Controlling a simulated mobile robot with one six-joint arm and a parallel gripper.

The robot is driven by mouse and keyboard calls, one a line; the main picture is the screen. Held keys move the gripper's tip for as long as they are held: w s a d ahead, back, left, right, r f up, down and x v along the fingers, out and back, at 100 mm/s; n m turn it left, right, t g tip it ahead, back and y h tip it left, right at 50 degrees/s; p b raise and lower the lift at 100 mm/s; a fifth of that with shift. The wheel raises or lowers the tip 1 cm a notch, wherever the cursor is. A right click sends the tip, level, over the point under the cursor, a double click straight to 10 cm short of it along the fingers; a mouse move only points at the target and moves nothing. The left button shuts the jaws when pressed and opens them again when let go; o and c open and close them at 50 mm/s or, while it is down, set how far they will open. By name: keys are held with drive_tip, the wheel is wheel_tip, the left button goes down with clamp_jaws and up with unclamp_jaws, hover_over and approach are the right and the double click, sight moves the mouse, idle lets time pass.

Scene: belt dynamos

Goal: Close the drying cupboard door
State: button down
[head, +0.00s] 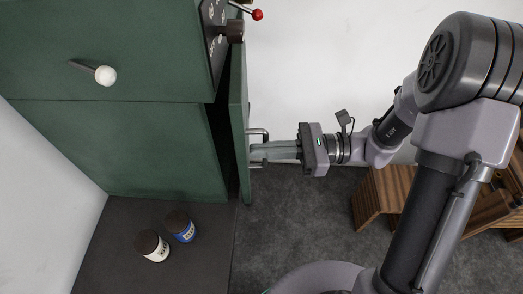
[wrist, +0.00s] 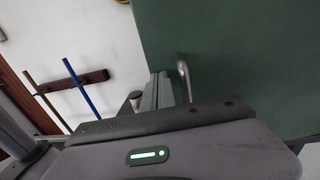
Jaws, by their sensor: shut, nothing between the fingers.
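The drying cupboard is a dark green cabinet (head: 150,150) at the left of the head view. Its green door (head: 239,110) stands ajar, with a dark gap between it and the cabinet. The door face also fills the right of the wrist view (wrist: 245,60). A metal bar handle (head: 265,132) is on the door's outer side and shows in the wrist view (wrist: 183,75). My gripper (head: 254,153) is shut and empty, its fingertips at the outer face of the door by the handle. I cannot tell whether they touch the door.
A white-ball lever (head: 105,75), a dark knob (head: 232,31) and a red-tipped lever (head: 257,15) sit on the cabinet. Two jars, brown-capped (head: 152,246) and blue-labelled (head: 181,227), stand on a dark surface. Wooden furniture (head: 378,197) is at right. Blue and brown poles hang on a wall rack (wrist: 75,84).

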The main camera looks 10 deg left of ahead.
sight(241, 151)
drive_tip(key=shift+a, duration=0.25)
drive_tip(key=a, duration=0.2)
drive_tip(key=s+a, duration=0.1)
drive_tip(key=a, duration=0.1)
drive_tip(key=shift+a+r, duration=0.1)
drive_tip(key=shift+a, duration=0.15)
drive_tip(key=shift+w, duration=0.1)
drive_tip(key=shift+d, duration=0.15)
